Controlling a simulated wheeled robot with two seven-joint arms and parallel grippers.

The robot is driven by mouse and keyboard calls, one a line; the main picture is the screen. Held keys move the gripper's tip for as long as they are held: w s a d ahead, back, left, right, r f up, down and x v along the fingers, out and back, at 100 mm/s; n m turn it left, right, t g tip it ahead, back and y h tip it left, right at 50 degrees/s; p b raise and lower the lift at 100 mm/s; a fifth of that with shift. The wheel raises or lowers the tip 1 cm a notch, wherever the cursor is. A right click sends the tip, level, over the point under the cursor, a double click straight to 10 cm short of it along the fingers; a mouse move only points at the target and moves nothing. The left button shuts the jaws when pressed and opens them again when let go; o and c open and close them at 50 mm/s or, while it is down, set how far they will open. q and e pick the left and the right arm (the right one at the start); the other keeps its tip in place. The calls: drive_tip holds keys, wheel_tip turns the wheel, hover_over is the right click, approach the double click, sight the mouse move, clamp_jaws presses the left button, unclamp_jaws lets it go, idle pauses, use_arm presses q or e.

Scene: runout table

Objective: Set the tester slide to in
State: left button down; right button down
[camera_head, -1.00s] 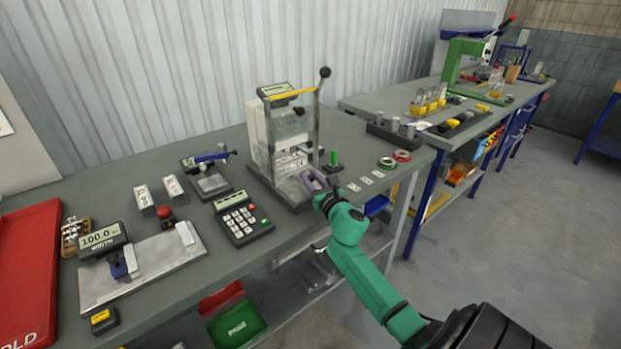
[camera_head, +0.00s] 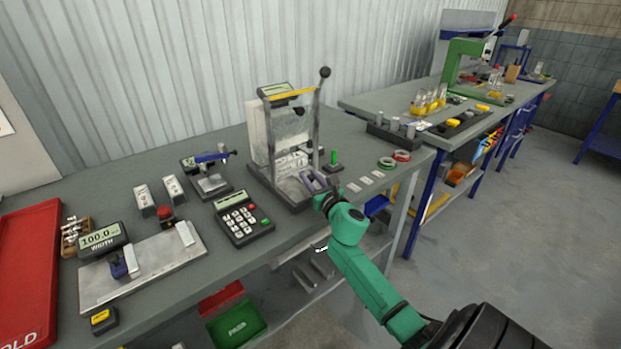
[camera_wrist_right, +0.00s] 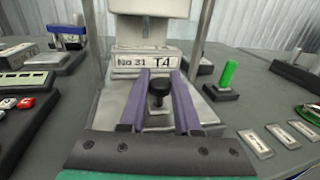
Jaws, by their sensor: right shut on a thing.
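The tester (camera_head: 270,140) is an upright frame with a small display on top and a black-knobbed lever at its right. Its slide (camera_wrist_right: 160,118) is a grey metal plate at the foot, with a short black knob (camera_wrist_right: 158,92) standing on it. My right gripper (camera_head: 313,180) reaches in from the front right. In the right wrist view its two purple fingers (camera_wrist_right: 160,85) lie on either side of the knob and are shut on it. My left gripper is out of view.
A keypad box (camera_head: 242,218) is close on the left. The bench front edge runs below my right wrist.

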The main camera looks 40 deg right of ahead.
sight(298, 172)
drive_tip(key=w+b, duration=0.1)
drive_tip(key=w, duration=0.1)
drive_tip(key=shift+w+f+b, duration=0.15)
drive_tip(key=shift+w+b, duration=0.2)
drive_tip(key=shift+b, duration=0.05)
drive_tip(key=shift+w+d, duration=0.1)
drive_tip(key=shift+w, duration=0.2)
drive_tip(key=shift+r, duration=0.25)
drive_tip(key=c, duration=0.7)
unclamp_jaws()
drive_tip(key=shift+o, duration=0.5)
drive_tip(key=shift+w+f, duration=0.1)
drive_tip(key=shift+w, duration=0.05)
